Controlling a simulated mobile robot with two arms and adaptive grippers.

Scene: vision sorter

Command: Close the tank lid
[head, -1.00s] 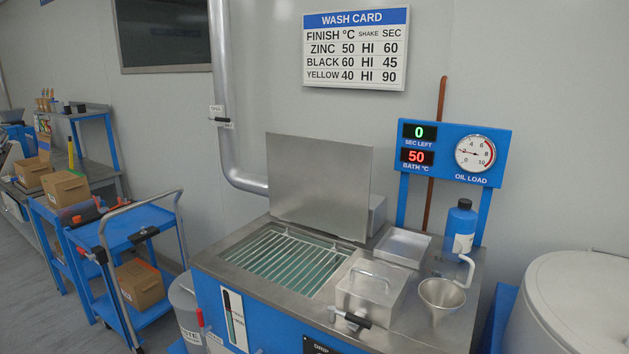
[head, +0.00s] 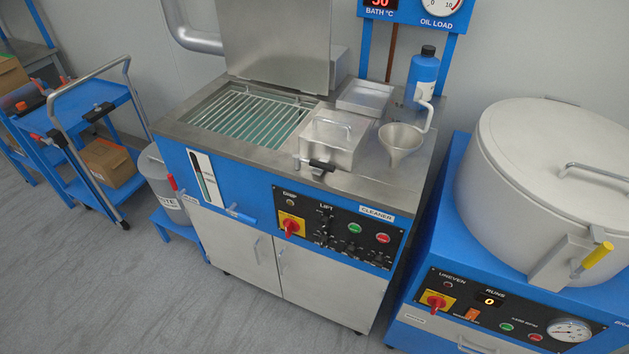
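The tank lid (head: 277,42) is a flat grey metal plate. It stands upright, open, at the back of the wash tank (head: 172,127), and its top is cut off by the picture's upper edge. The tank's opening in front of it shows a metal grate (head: 250,117) over greenish liquid. Neither of my grippers shows in the head view.
Right of the opening stand a lidded metal box (head: 330,142), a shallow tray (head: 366,97), a funnel (head: 401,140) and a blue bottle (head: 422,78). A large round drum machine (head: 545,150) is at the right, a blue cart (head: 100,125) at the left. The front floor (head: 130,285) is clear.

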